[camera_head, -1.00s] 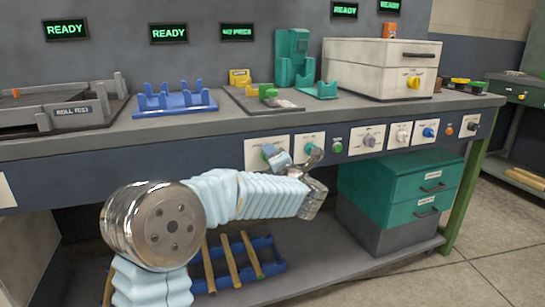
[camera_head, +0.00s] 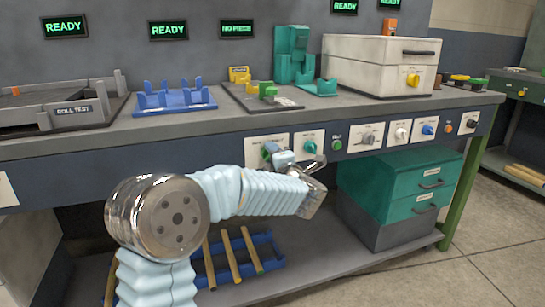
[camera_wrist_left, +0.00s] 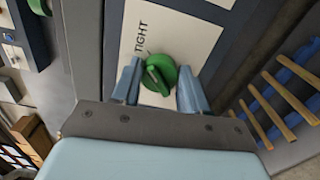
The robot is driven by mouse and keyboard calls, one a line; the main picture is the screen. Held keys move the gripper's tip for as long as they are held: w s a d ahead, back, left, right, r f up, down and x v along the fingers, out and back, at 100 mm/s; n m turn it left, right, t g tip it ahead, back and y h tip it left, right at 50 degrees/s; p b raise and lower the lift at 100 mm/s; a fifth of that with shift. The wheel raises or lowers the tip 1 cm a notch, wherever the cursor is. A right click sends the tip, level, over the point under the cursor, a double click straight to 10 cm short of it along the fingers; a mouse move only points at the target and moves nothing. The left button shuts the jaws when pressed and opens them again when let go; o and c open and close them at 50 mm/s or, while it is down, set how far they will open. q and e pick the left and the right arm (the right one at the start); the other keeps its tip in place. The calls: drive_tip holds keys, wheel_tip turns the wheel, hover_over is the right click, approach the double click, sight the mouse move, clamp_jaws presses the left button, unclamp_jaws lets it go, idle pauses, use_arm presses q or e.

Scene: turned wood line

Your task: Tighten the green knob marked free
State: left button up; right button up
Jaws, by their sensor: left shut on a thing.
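The green knob (camera_wrist_left: 158,74) sits on a white plate (camera_wrist_left: 198,37) in the left wrist view. The word TIGHT is printed on the plate beside it. My left gripper (camera_wrist_left: 160,84) has one finger on each side of the knob and is shut on it. The knob's raised grip is tilted in that view. In the head view the knob (camera_head: 268,149) is on the left plate of the bench's front panel, partly behind my gripper (camera_head: 279,158). My right gripper is not in view.
A second green knob (camera_head: 310,147) is close by on the right. A green button (camera_head: 337,145) and several other controls follow along the panel. Green drawers (camera_head: 400,190) stand below to the right. A blue rack (camera_head: 262,243) with wooden rods lies on the lower shelf.

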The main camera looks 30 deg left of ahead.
use_arm(q)
drive_tip(key=o, duration=1.1)
drive_tip(key=shift+c, duration=0.2)
drive_tip(key=shift+d, duration=0.1)
drive_tip(key=b+v, duration=0.1)
drive_tip(key=v, duration=1.2)
drive_tip(key=shift+s+d, duration=0.2)
drive_tip(key=shift+s, duration=0.05)
